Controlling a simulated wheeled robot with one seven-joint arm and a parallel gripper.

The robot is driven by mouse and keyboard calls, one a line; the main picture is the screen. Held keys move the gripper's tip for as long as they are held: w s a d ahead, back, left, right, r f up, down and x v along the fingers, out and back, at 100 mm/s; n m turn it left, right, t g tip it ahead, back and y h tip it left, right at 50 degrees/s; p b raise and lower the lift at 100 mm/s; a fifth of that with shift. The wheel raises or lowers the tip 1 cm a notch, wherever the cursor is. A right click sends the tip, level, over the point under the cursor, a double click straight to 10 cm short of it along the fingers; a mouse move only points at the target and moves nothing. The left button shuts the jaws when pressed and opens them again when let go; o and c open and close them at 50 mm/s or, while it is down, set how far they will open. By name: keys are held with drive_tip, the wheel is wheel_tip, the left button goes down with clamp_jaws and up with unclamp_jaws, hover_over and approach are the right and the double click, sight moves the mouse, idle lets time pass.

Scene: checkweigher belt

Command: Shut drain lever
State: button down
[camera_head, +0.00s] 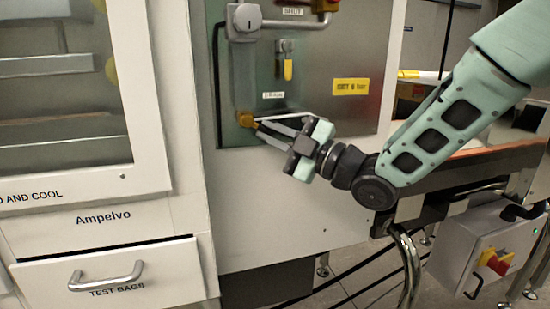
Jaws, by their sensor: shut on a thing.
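The drain lever (246,119) is a small yellow-orange piece low on the left of a dark green-grey panel (318,125), below a small white label (273,95) too small to read surely. My gripper (258,125) reaches in from the right with its thin fingers against the panel side. Its fingertips are shut on the lever's right end. The fingers hide part of the lever, so its exact angle is hard to tell.
Above hangs another yellow lever (288,70), with a grey fitting and pipe (246,22) to its upper left. A yellow sign (351,86) is at right. A cabinet with a drawer handle (106,276) stands left. A belt frame (470,163) lies behind my arm.

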drive_tip(key=a+f+m+t+h+b, duration=0.1)
drive_tip(key=m+t+h+b, duration=0.1)
drive_tip(key=m+t+b, duration=0.2)
drive_tip(key=a+f+m+t+h+b, duration=0.1)
drive_tip(key=m+t+h+b, duration=0.1)
drive_tip(key=m+t+b, duration=0.3)
drive_tip(key=s+a+f+m+t+h+b, duration=0.1)
drive_tip(key=m+t+b, duration=0.3)
drive_tip(key=m+b, duration=0.5)
drive_tip(key=shift+s+a+m+h+b, duration=0.1)
drive_tip(key=shift+a+m+h+b, duration=0.3)
drive_tip(key=shift+a+h+b, duration=0.15)
drive_tip(key=shift+a+r+t, duration=0.1)
drive_tip(key=shift+t, duration=0.2)
drive_tip(key=c, duration=1.5)
unclamp_jaws()
drive_tip(key=shift+o, duration=0.2)
drive_tip(key=b+v, duration=0.1)
drive_tip(key=v, duration=1.6)
drive_tip(key=shift+s+b, duration=0.15)
drive_tip(key=shift+b, duration=0.15)
